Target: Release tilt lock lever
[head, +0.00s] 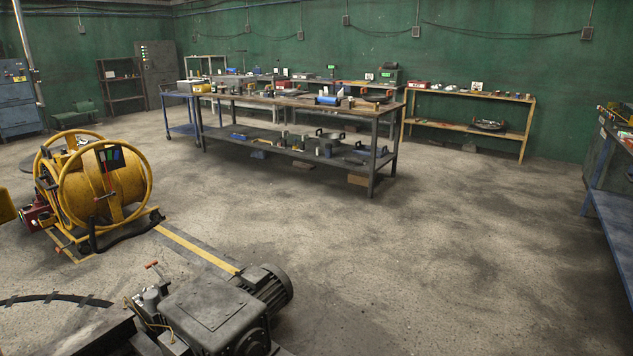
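A small lever with a red handle (152,264) stands up from the grey machine (205,312) in the near left foreground. I cannot tell whether it is the tilt lock lever or whether it is locked. A dark finned motor (266,287) sits at the machine's right. A yellow drum (108,190) with round hoop rails stands on a low wheeled base farther back at the left. A red part (37,217) sits at the drum's left side. Neither of my grippers is in view.
A long workbench (262,101) with tools and parts stands mid-room. A yellow shelf table (470,95) stands by the green wall, and a blue bench (612,215) is at the right edge. A yellow floor strip (200,250) runs behind the machine. The floor at centre right is clear.

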